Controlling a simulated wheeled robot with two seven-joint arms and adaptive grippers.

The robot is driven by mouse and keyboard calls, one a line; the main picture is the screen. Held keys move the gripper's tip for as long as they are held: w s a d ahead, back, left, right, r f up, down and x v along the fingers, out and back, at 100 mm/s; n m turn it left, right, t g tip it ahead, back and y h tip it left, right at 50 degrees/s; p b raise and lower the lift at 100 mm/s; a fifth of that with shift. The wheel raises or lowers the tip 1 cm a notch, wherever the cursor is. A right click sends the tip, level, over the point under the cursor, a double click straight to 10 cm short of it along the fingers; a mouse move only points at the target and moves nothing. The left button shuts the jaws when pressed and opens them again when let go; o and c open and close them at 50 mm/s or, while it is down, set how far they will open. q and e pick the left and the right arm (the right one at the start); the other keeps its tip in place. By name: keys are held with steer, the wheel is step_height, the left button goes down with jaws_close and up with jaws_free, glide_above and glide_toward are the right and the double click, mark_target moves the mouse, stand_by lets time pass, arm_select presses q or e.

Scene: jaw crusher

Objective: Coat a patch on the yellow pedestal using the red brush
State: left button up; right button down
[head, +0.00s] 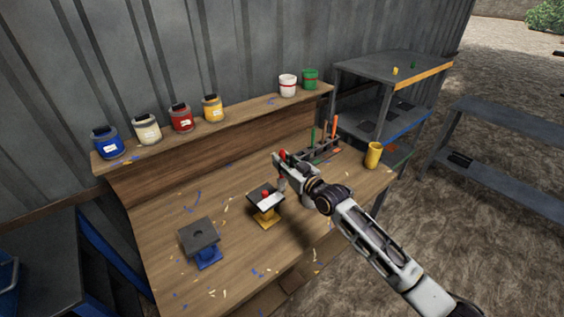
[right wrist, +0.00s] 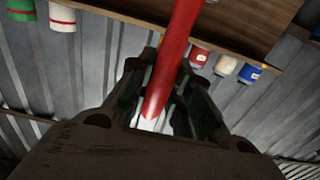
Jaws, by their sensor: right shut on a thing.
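The red brush shows in the right wrist view as a red handle (right wrist: 174,55) between my right gripper's fingers (right wrist: 165,88). In the head view my right gripper (head: 281,162) is shut on it above the workbench, with a bit of red handle (head: 283,154) at its tip. The brush's lower end is small and hard to make out, close to the yellow pedestal (head: 266,219). This pedestal carries a tilted dark plate with a white area (head: 270,202) and a small red spot (head: 265,194). I cannot tell whether the brush touches the plate. My left gripper is out of view.
A blue pedestal (head: 207,258) with a dark plate stands front left. A rack (head: 322,152) with brushes and a yellow cup (head: 373,155) stand right of my gripper. Several paint jars and cans line the back shelf (head: 245,108). Scraps litter the otherwise clear bench front.

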steer(key=shift+r+p, duration=0.7)
steer(key=shift+r, duration=0.4)
steer(key=shift+w+f, duration=0.1)
steer(key=shift+w, duration=0.05)
steer(key=b+x, duration=0.4)
steer(key=x, duration=0.4)
steer(key=shift+a+f, duration=0.3)
steer(key=shift+f, duration=0.05)
steer(key=shift+r, duration=0.1)
